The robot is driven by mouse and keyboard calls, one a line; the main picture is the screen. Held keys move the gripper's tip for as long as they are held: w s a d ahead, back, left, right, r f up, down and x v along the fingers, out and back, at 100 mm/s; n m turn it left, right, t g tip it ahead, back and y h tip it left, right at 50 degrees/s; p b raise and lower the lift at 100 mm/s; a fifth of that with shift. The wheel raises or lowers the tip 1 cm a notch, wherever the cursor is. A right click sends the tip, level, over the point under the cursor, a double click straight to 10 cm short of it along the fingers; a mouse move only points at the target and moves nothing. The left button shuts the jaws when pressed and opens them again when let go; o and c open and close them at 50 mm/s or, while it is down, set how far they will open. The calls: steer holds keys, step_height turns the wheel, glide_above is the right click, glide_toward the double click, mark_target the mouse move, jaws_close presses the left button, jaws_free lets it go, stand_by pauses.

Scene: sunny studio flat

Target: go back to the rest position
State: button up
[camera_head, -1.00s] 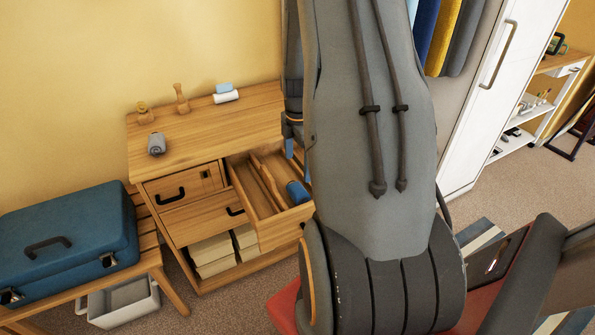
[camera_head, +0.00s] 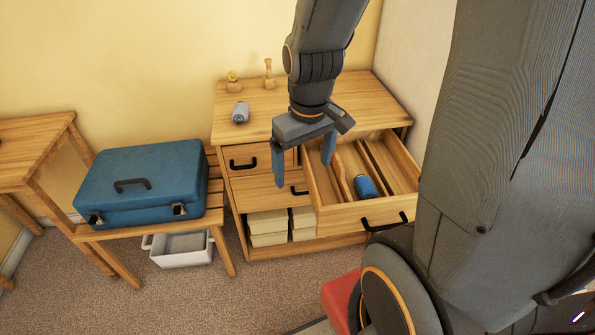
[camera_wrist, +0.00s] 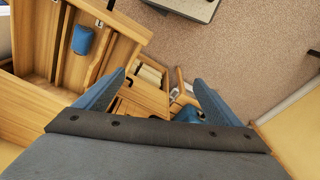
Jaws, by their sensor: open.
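My gripper (camera_head: 304,165) is open and empty, with two blue fingers pointing down. In the head view it hangs in front of the wooden dresser (camera_head: 240,200), at the left side of the pulled-out top right drawer (camera_head: 350,216). In the wrist view the fingers (camera_wrist: 163,90) are spread wide with nothing between them. The drawer also shows at the upper left of the wrist view (camera_wrist: 30,101). A blue rolled item (camera_head: 366,187) lies inside it, apart from the fingers; it also shows in the wrist view (camera_wrist: 82,40).
A grey roll (camera_head: 240,112) and small wooden items (camera_head: 269,74) stand on the dresser top. A blue suitcase (camera_head: 145,180) lies on a wooden bench (camera_head: 215,205) at left, with a white bin (camera_head: 181,258) beneath.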

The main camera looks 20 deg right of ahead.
steer(key=s+a+m, duration=0.2)
steer(key=shift+s+a+r, duration=0.2)
steer(key=shift+a+r, duration=0.1)
steer(key=shift+r, duration=0.05)
steer(key=shift+f, duration=0.15)
